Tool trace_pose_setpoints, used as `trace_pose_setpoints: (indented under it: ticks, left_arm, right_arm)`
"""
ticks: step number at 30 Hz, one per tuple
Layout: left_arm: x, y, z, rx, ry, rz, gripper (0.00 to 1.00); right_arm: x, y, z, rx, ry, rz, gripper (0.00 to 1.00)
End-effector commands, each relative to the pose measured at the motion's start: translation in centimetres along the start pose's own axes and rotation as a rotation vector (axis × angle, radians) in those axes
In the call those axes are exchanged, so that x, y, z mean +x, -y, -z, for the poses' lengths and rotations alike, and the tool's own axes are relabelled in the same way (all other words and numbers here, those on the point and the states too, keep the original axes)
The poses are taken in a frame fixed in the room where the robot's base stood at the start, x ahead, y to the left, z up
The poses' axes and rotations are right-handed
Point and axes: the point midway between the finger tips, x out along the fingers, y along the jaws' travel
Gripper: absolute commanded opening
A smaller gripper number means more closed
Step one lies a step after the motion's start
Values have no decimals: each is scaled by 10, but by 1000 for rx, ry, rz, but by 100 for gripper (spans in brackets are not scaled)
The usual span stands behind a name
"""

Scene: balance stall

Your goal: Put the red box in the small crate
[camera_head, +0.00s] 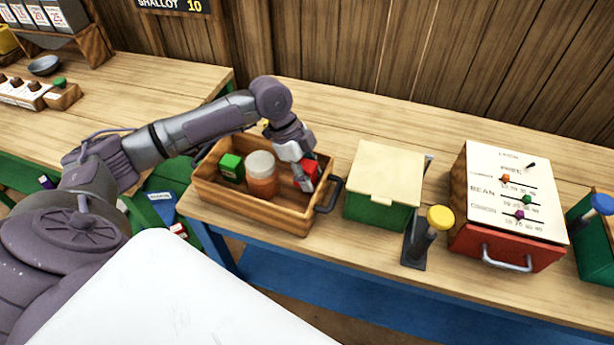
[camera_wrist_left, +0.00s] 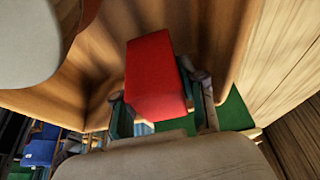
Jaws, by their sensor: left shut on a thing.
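The red box (camera_head: 309,172) is at the right end of the small wooden crate (camera_head: 287,220), inside its walls as seen in the head view. My left gripper (camera_head: 300,163) reaches down into the crate from above and is shut on the red box. In the left wrist view the red box (camera_wrist_left: 156,78) sits between the fingers of the left gripper (camera_wrist_left: 165,115), with wooden crate walls around it. Whether the box touches the crate floor is hidden. My right gripper is not in view.
The crate also holds a green box (camera_head: 231,167) and an orange jar with a pale lid (camera_head: 262,173). A dark handle (camera_head: 329,195) is on the crate's right end. Right of it stand a green box with a cream lid (camera_head: 383,180) and a yellow-topped lever (camera_head: 440,218).

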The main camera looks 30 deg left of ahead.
Motion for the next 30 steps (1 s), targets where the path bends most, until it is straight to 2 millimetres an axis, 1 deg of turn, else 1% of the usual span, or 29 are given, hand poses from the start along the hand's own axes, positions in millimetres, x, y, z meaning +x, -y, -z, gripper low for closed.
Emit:
trace_pose_setpoints:
  ticks: [3,7,11,16,17,18,20,21,30]
  left_arm:
    - [17,-1,-7,-4,1,-4,4]
    - [25,0,-10,-1,1,-1,4]
    - [24,0,-10,-1,1,0,4]
    - [28,0,-12,-2,1,-1,4]
    - [27,0,-12,-2,1,-1,46]
    - [27,0,-12,-1,1,-1,52]
    - [27,0,-12,-1,1,-1,62]
    - [27,0,-12,-1,1,-1,66]
    - [26,0,-11,-1,1,-1,66]
  right_arm:
    - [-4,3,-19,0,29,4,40]
    - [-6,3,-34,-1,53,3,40]
    - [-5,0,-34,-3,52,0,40]
    - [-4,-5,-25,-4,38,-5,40]
    - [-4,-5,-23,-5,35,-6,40]
    - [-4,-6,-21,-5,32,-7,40]
    - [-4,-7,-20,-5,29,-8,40]
    - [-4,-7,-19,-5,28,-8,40]
    - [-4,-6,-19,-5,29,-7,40]
